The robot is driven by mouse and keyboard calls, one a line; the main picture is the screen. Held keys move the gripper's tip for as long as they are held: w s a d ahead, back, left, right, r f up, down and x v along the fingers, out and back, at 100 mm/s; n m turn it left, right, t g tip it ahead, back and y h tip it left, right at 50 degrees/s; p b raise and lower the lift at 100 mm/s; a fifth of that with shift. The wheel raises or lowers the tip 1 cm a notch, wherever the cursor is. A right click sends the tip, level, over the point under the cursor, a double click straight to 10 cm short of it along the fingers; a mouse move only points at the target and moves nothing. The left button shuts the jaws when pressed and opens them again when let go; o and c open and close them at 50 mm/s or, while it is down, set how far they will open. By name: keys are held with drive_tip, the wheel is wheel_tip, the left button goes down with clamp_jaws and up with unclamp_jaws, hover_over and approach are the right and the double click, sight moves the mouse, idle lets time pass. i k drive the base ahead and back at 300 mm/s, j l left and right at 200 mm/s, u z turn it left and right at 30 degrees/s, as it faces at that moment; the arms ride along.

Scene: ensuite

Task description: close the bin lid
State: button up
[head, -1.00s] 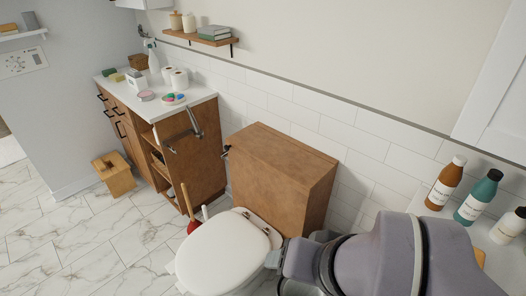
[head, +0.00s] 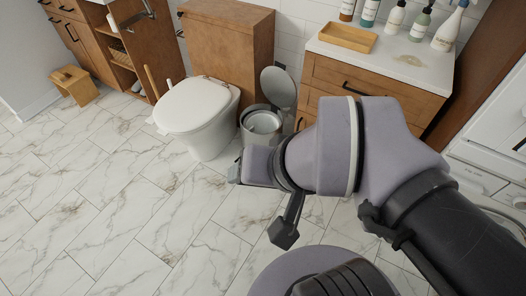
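The bin (head: 262,124) is a grey round metal bin on the floor between the toilet and the wooden vanity. Its round lid (head: 278,88) stands up open at the back of the bin, and a lighter inner bucket shows inside. The bin's lower front is partly hidden by my arm. My gripper (head: 236,172) is at the left end of my arm, in front of and below the bin in the picture, apart from the lid. Its fingers are too small and turned away to tell whether they are open.
The white toilet (head: 194,108), lid down, stands just left of the bin. The wooden vanity (head: 365,85) with a tray (head: 347,37) and several bottles stands to the right. A small wooden stool (head: 75,85) is at far left. The marble floor (head: 100,190) at left is clear.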

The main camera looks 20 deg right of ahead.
sight(278, 85)
drive_tip(key=i+l, duration=0.3)
drive_tip(key=i, duration=0.2)
drive_tip(key=i+l+z, duration=0.1)
drive_tip(key=i+l, duration=0.15)
drive_tip(key=i, duration=0.25)
drive_tip(key=i+l, duration=0.25)
drive_tip(key=i, duration=0.25)
drive_tip(key=i+l+z, duration=0.15)
drive_tip(key=i, duration=0.35)
drive_tip(key=l, duration=0.1)
